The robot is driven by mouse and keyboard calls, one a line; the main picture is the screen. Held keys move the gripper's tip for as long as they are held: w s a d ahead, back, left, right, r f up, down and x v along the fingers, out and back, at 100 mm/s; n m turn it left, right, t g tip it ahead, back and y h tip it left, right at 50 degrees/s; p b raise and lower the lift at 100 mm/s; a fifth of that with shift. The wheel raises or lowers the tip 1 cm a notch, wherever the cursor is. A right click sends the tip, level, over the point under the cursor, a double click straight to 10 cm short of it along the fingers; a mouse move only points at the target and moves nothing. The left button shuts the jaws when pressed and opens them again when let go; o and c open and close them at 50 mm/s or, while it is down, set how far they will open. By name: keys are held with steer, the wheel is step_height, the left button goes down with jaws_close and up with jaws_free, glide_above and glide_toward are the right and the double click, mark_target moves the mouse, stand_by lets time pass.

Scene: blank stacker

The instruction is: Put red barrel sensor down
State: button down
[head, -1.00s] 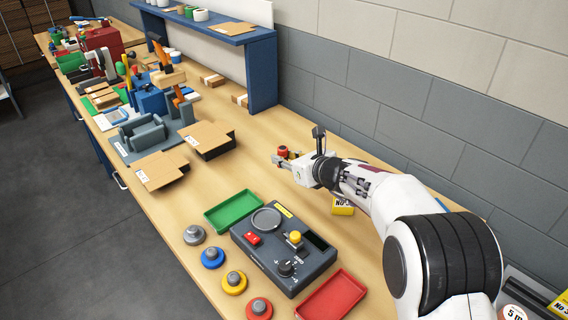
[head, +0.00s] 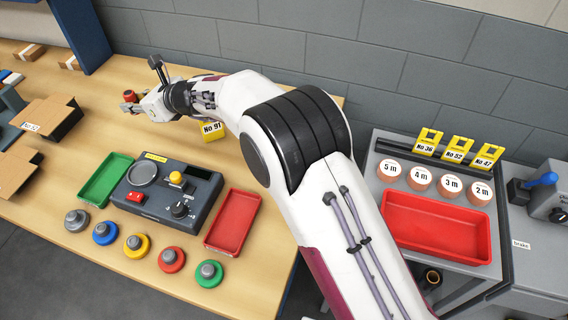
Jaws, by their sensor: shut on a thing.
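The red barrel sensor (head: 130,96) is a small red piece at the tip of my gripper (head: 134,105), in the upper left of the head view. My gripper is shut on it, over the wooden bench behind the green tray. The view is too small to tell how far above the bench it is held.
A dark control box (head: 168,192) stands between a green tray (head: 105,181) and a red tray (head: 232,222). Several coloured round knobs line the bench front. A yellow No 91 tag (head: 213,130) is beside my arm. A grey cart with a larger red tray (head: 436,227) stands right.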

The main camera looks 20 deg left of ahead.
mark_target(130, 93)
step_height(130, 93, up, 10)
steer(key=shift+r, duration=0.25)
steer(key=w+d+f+m+t+h, duration=0.1)
steer(key=w+d+m+t+h, duration=0.9)
steer(key=w+d+m, duration=0.35)
steer(key=s+d+m+g+h, duration=0.1)
steer(key=s+d+m+h, duration=0.3)
steer(key=d, duration=0.5)
steer(key=s+d+m+h, duration=0.4)
steer(key=d+h, duration=0.1)
steer(key=d, duration=0.4)
steer(key=s+d+m+g+h, duration=0.1)
steer(key=s+d+m+h, duration=0.3)
steer(key=d, duration=0.5)
step_height(130, 93, down, 10)
steer(key=shift+d+f, duration=0.15)
